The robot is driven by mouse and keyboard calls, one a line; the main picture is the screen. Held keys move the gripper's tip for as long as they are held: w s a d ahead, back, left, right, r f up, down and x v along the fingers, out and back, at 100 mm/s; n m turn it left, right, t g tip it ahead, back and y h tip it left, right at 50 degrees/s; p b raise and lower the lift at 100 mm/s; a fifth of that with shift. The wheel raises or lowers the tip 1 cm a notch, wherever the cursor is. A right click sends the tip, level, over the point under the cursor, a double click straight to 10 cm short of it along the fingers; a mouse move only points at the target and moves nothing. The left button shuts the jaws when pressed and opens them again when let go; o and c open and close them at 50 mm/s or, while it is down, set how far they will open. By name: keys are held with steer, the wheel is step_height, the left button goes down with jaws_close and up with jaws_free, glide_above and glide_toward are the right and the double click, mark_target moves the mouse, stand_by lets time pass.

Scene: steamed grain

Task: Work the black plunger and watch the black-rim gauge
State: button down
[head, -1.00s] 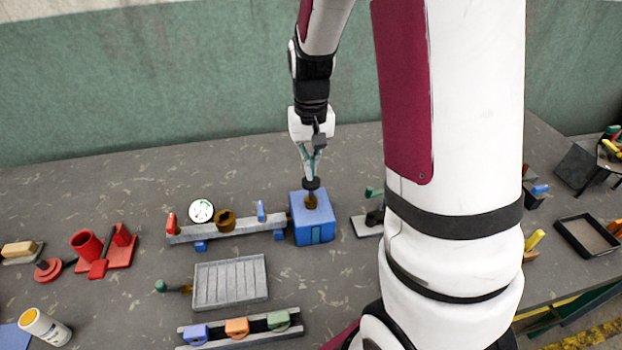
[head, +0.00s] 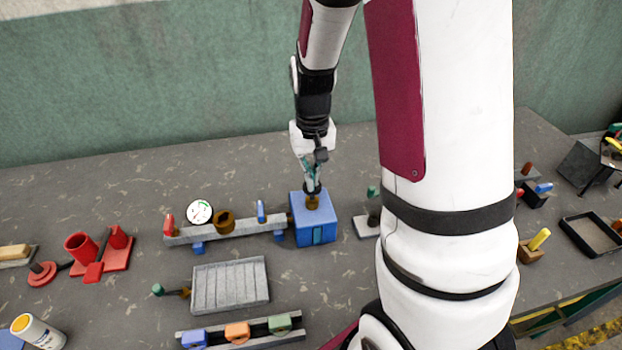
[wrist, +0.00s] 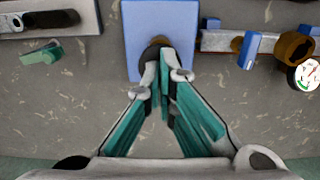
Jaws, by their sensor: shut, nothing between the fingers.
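The black plunger (head: 312,189) stands upright in a brass collar (head: 312,203) on top of a blue box (head: 326,228). My gripper (head: 311,181) points down with its closed fingertips at the plunger's top, apparently touching it. In the wrist view my gripper (wrist: 166,65) is shut with nothing held, and its fingers hide most of the plunger. The black-rim gauge (head: 199,212) has a white face and sits left of the box by the grey rail. The gauge shows at the right edge in the wrist view (wrist: 305,75); its needle is too small to read.
The grey rail (head: 186,237) carries a brass fitting (head: 224,221), a red lever (head: 169,224) and a blue lever (head: 261,211). A ribbed grey tray (head: 230,285) lies in front. A grey plate with a green-handled part (head: 367,228) stands right of the box.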

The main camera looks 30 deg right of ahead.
steer(key=shift+f+b, duration=0.3)
steer(key=shift+f, duration=0.6)
steer(key=shift+r+p, duration=2)
steer(key=shift+r, duration=1.9)
steer(key=shift+f+p, duration=0.35)
steer(key=shift+p, duration=0.4)
steer(key=shift+f, duration=0.95)
steer(key=shift+f, duration=0.1)
